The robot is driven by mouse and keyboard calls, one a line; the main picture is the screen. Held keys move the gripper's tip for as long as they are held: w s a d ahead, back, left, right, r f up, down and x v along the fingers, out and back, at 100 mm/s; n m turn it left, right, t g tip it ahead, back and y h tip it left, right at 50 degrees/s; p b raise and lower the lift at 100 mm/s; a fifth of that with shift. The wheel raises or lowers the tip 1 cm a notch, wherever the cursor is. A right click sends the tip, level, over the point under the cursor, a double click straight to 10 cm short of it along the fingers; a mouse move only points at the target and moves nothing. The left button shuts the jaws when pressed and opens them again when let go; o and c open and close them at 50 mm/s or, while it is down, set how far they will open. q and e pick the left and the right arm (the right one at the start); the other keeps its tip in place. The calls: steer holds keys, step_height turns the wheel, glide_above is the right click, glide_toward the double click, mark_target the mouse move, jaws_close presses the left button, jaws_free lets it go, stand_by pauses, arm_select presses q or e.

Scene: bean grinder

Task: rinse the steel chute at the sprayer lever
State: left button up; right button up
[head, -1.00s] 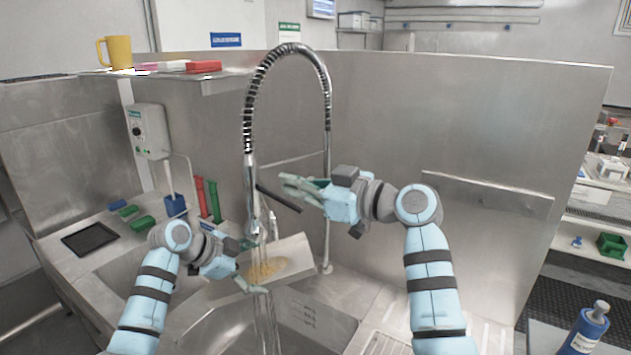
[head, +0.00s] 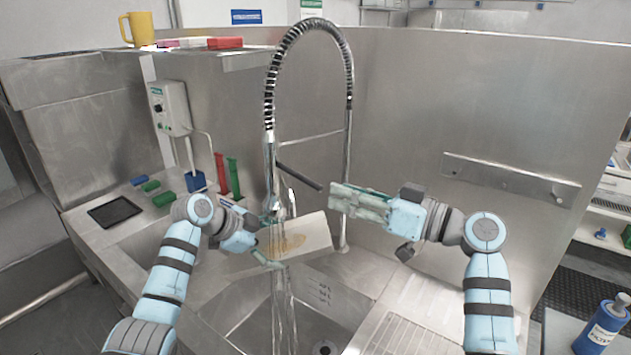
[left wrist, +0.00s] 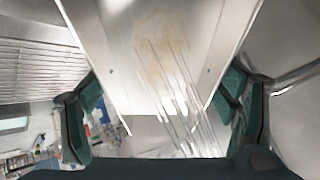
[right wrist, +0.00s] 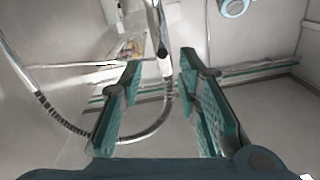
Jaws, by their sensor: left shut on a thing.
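The steel chute (head: 316,232) is held tilted under the sprayer, above the sink. A faded brown stain (head: 284,245) marks its surface; the stain also shows faintly in the left wrist view (left wrist: 160,35). My left gripper (head: 262,240) is shut on the chute's left side. Water runs over the chute and falls into the sink. The sprayer lever (head: 298,177) is a dark bar sticking out right of the spray head (head: 270,165). My right gripper (head: 338,200) is open and empty, just right of the lever and apart from it. It shows in the right wrist view (right wrist: 160,62).
The sink (head: 250,312) lies below, with a ribbed drainboard (head: 400,335) on the right. A coiled hose (head: 270,85) arches above. Red and green upright pieces (head: 228,175) and a blue holder (head: 196,181) stand behind my left arm. A blue bottle (head: 603,325) stands at lower right.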

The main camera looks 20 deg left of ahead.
mark_target(311, 183)
steer(key=x, duration=0.8)
steer(key=shift+a, duration=0.25)
steer(key=shift+d, duration=0.1)
steer(key=shift+c, duration=0.2)
steer(key=shift+s+r, duration=0.1)
jaws_close()
